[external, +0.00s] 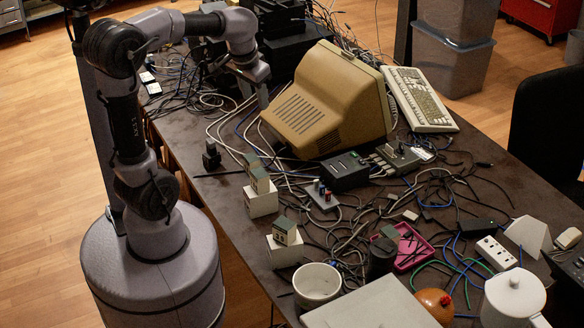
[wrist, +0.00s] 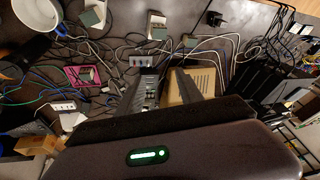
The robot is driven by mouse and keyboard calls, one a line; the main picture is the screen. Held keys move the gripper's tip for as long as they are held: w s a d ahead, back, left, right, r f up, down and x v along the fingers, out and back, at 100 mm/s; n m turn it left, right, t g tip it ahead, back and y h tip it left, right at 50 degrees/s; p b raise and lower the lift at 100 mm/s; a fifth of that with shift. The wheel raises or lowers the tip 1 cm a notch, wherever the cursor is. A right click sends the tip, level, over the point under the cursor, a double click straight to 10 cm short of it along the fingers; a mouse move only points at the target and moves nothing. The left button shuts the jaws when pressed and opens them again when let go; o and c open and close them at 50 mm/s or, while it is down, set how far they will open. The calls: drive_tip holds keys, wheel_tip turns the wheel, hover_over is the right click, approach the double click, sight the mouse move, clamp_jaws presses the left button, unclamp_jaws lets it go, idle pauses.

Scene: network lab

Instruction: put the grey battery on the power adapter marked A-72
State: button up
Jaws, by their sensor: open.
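Several grey-green blocks look battery-like, and I cannot tell which is the grey battery. One block (external: 285,228) sits on a white box (external: 284,252) near the front edge. Another block (external: 260,180) sits on a second white box (external: 260,202). A third (external: 252,160) stands just behind it and also shows in the wrist view (wrist: 190,40). A fourth (external: 390,232) is at the pink tray (external: 410,262). The white boxes may be power adapters; no A-72 marking is readable. My gripper (external: 262,98) is open and empty above the table, left of the beige monitor.
The beige monitor (external: 312,112) and keyboard (external: 418,98) fill the back. A black plug-like block (external: 211,155) stands near the left edge. Tangled cables cover much of the table. A white bowl (external: 317,284) and a white pot (external: 513,297) stand in front.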

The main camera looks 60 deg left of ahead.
drive_tip(key=s+d+f+m+t, duration=0.2)
drive_tip(key=s+d+m, duration=0.6)
drive_tip(key=s+d, duration=0.2)
drive_tip(key=shift+s+d+t+h, duration=0.3)
drive_tip(key=shift+s+t, duration=0.1)
drive_tip(key=shift+s, duration=0.5)
wheel_tip(320, 180, down, 4)
drive_tip(key=b, duration=0.4)
